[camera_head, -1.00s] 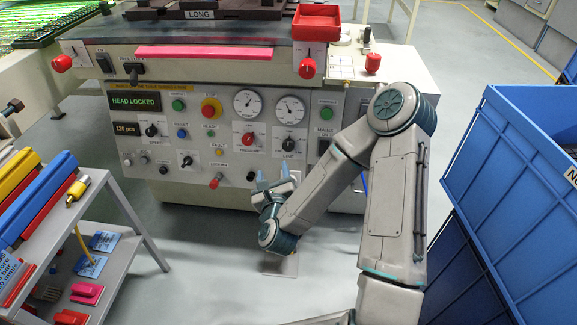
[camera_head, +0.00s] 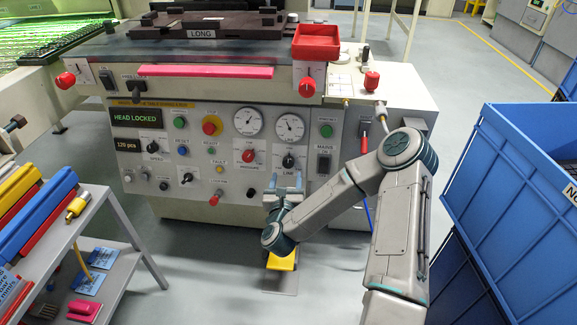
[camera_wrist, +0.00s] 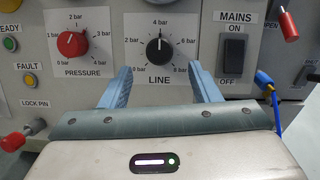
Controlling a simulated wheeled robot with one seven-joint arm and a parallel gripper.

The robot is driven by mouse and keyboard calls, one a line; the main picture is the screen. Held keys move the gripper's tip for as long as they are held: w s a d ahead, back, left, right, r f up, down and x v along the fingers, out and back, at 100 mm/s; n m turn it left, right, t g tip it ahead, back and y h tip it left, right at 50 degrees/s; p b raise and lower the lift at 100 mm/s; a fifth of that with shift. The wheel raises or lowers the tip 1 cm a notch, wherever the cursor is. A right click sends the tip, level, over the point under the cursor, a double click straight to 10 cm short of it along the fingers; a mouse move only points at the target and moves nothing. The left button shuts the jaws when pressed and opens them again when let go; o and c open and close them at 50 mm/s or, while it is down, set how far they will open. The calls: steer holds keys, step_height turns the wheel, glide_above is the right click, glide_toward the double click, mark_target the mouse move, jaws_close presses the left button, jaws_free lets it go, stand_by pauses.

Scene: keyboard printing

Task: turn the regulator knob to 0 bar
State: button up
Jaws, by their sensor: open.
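The front panel has two bar-scaled knobs. My gripper (camera_head: 285,182) is open and empty in front of the panel, just below the LINE knob in the picture. In the wrist view its blue fingers (camera_wrist: 160,78) stand left and right of the LINE dial's lower part, apart from the knob.
Two round gauges (camera_head: 248,121) sit above the knobs. The MAINS switch (camera_wrist: 232,54) is right of LINE, and a red lock pin knob (camera_wrist: 13,141) is at lower left. A blue crate (camera_head: 520,165) stands right of my arm, and a grey shelf cart (camera_head: 120,262) stands left.

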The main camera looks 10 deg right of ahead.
mark_target(288, 165)
steer(key=b+x, duration=0.1)
steer(key=x, duration=0.5)
steer(key=shift+w, duration=0.2)
steer(key=shift+c, duration=0.4)
steer(key=c, duration=0.9)
